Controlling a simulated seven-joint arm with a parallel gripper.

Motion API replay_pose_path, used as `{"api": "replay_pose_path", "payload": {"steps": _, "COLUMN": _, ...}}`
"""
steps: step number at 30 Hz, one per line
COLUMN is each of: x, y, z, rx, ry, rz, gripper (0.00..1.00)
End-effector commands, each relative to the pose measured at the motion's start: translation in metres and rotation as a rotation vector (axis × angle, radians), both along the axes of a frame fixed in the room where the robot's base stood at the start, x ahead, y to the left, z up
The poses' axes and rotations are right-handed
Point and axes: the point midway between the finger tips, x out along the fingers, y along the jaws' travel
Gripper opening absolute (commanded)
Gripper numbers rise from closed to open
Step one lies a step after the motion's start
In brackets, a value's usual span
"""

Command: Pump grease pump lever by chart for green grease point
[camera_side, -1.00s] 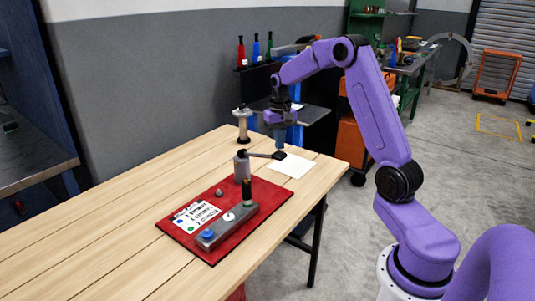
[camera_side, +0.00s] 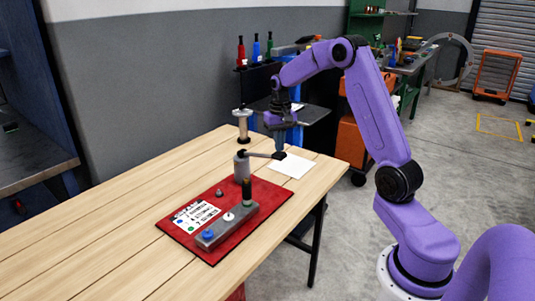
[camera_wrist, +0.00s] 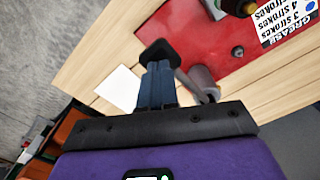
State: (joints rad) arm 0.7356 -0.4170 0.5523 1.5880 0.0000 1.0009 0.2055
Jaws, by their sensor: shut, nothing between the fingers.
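In the wrist view my fingertips (camera_wrist: 158,66) overlap the black pad (camera_wrist: 160,51). The stroke chart (camera_side: 197,216) lies on the board with coloured dots, the green dot (camera_side: 190,229) lowest. Its green row is too small to read surely. A dark bottle-like piece (camera_side: 247,191) stands on the grey block's far end.
The grey block (camera_side: 218,228) also carries a blue cap (camera_side: 207,234) and a white cap (camera_side: 229,217). A white sheet (camera_side: 292,165) lies beyond the lever. A pale spool-like post (camera_side: 242,124) stands at the table's back. The wooden table's left part is clear.

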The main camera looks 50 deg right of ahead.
Motion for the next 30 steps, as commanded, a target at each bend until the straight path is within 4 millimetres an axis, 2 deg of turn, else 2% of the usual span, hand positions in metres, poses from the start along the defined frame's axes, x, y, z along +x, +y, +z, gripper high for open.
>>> {"api": "replay_pose_path", "payload": {"steps": 30, "x": 0.001, "y": 0.001, "z": -0.053, "rx": 0.001, "ry": -0.001, "rz": 0.001, "gripper": 0.00}}
